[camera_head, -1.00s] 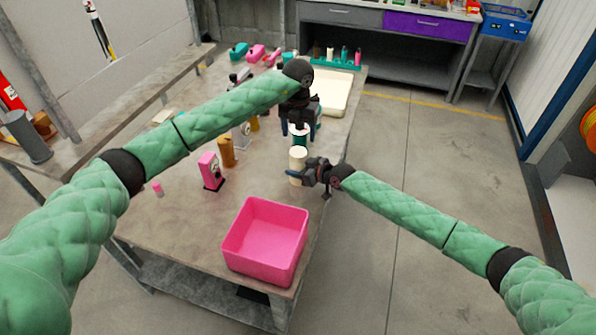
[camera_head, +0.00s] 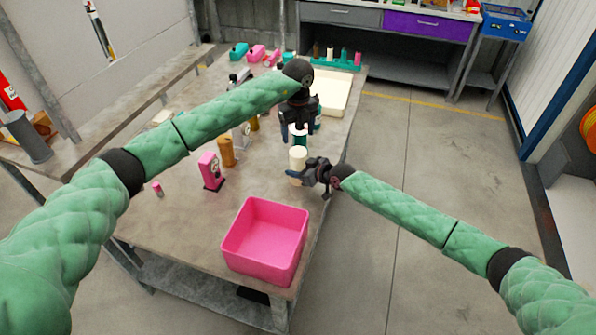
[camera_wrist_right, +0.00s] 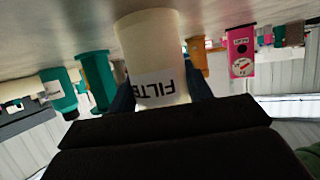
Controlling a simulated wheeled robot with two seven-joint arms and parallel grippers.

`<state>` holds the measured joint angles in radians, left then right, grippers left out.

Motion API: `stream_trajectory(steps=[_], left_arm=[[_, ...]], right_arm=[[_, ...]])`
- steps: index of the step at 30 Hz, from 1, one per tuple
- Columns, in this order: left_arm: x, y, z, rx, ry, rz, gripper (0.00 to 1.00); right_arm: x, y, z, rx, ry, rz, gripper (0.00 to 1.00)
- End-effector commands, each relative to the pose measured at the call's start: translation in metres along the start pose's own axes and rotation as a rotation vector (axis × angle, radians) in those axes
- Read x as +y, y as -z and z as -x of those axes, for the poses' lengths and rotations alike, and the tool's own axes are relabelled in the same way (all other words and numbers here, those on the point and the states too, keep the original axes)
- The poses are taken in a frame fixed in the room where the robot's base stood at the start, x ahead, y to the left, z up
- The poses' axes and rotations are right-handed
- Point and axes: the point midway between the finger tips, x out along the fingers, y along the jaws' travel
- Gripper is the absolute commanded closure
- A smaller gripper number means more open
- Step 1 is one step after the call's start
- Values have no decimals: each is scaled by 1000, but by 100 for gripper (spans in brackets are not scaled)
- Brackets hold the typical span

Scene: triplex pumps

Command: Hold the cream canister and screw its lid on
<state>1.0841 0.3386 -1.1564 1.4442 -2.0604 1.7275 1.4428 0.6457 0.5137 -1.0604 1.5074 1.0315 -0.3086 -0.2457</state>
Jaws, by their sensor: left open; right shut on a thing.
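The cream canister (camera_head: 298,158) stands upright on the table near its right edge, its top just below my left gripper. In the right wrist view the canister (camera_wrist_right: 152,55) fills the middle, with a label reading "FILTE" upside down. My right gripper (camera_head: 300,175) is shut on the canister from the right; its dark fingers show on both sides of it in the wrist view. My left gripper (camera_head: 298,131) is open above the canister, pointing down. I cannot make out the lid separately, and my left gripper hides part of the area behind the canister.
A pink bin (camera_head: 265,240) stands at the table's near right. A pink pump (camera_head: 210,170) and an orange bottle (camera_head: 227,152) stand left of the canister. A cream tray (camera_head: 334,92) and teal items lie farther back. The table's near left is mostly clear.

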Motion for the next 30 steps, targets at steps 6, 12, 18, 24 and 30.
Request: stream_trajectory(steps=[6,12,18,24,30], left_arm=[[0,0,-2,0,0,-1,30],[0,0,-15,1,-1,-1,30],[0,0,-41,2,-1,0,30],[0,0,-68,2,-1,-1,30],[0,0,-80,0,-1,-2,30]], right_arm=[[0,0,0,0,0,0,100],[0,0,0,0,0,0,100],[0,0,0,0,0,0,100],[0,0,0,0,0,0,100],[0,0,0,0,0,0,100]])
